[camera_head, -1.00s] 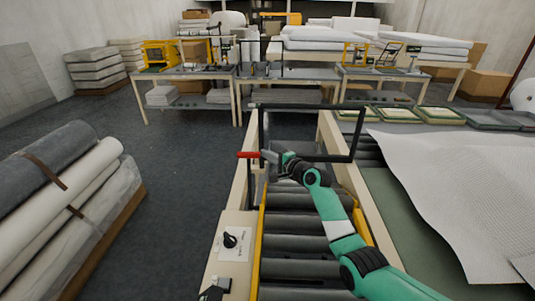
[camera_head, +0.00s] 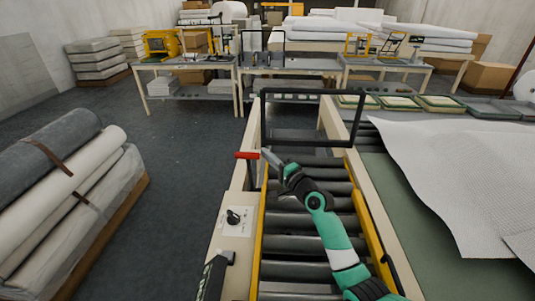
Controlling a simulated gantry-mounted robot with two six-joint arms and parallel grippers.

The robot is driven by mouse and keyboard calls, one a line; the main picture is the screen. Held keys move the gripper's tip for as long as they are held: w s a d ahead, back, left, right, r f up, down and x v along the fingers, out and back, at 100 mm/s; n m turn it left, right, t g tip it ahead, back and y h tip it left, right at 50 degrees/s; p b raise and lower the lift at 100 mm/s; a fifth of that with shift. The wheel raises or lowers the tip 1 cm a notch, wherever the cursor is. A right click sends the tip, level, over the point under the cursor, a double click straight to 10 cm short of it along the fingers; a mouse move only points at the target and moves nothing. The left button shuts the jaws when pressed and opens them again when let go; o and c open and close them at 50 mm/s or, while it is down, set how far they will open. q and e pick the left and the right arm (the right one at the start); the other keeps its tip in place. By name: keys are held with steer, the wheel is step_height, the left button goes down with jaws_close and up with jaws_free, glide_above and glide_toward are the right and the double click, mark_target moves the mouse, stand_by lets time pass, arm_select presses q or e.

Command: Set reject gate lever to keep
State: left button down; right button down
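The lever with a red handle (camera_head: 248,155) sticks out to the left over the conveyor's left rail. My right gripper (camera_head: 268,155) is at the end of the green arm, right beside the inner end of the red handle. Its fingers are small here, and I cannot tell whether they are open or shut on the lever. A dark rectangular gate frame (camera_head: 312,118) stands across the conveyor just beyond the gripper. A black rotary knob on a white label plate (camera_head: 234,220) sits on the left rail. My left gripper is not clearly in view.
The roller conveyor (camera_head: 305,220) runs away from me between cream rails. Strapped rolls (camera_head: 70,190) lie at the left. White sheet material (camera_head: 450,180) covers the green table at the right. The floor between rolls and conveyor is clear.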

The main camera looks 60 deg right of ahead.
steer(key=shift+a, duration=0.1)
steer(key=s+a+r+p, duration=0.9)
steer(key=a+r+p, duration=0.1)
steer(key=r, duration=0.3)
steer(key=shift+s, duration=0.4)
